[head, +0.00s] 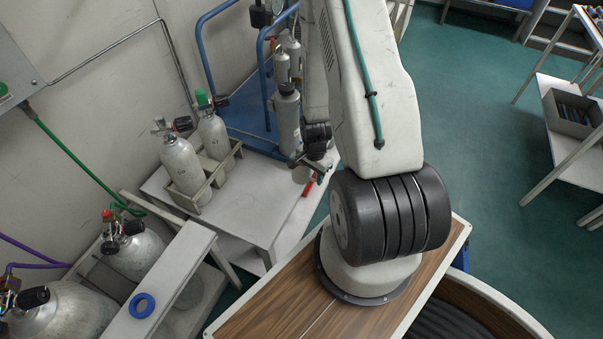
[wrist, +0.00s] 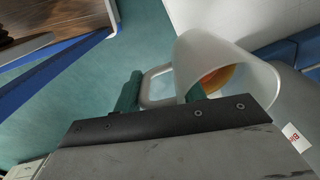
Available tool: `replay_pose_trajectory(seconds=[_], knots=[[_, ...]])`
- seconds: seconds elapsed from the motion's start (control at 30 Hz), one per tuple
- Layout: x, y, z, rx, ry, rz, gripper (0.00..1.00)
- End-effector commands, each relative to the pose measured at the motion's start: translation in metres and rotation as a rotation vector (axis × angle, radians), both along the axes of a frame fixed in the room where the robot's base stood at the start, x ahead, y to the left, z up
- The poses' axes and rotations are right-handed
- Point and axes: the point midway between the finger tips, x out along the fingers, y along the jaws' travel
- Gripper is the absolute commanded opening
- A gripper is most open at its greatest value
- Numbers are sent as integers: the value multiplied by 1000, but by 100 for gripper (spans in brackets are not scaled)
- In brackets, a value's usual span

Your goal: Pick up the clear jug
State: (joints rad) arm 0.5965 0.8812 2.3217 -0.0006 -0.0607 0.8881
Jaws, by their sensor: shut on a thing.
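The clear jug (wrist: 225,65) shows in the wrist view as a pale, see-through vessel with a wide mouth and a loop handle (wrist: 158,72). Something orange shows through or inside its mouth. My gripper (wrist: 162,93) has green fingertips on either side of the handle and is shut on it.
The white bench (head: 245,205) carries two grey cylinders (head: 183,165) in a rack and a red item (head: 309,188). A blue-railed trolley (head: 240,130) with a grey cylinder stands behind. A blue ring (head: 142,305) lies on a shelf at lower left.

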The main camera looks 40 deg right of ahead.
Motion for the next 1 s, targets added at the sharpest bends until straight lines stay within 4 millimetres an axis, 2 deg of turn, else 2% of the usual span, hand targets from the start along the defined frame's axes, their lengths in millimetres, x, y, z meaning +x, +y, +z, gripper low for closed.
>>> replay_pose_trajectory(seconds=[0.4,0.7,1.0], knots=[[-35,-25,4,-1,-1,-3,5],[-47,-33,6,-1,-1,-1,5],[-51,-36,6,-1,-1,-1,5]])
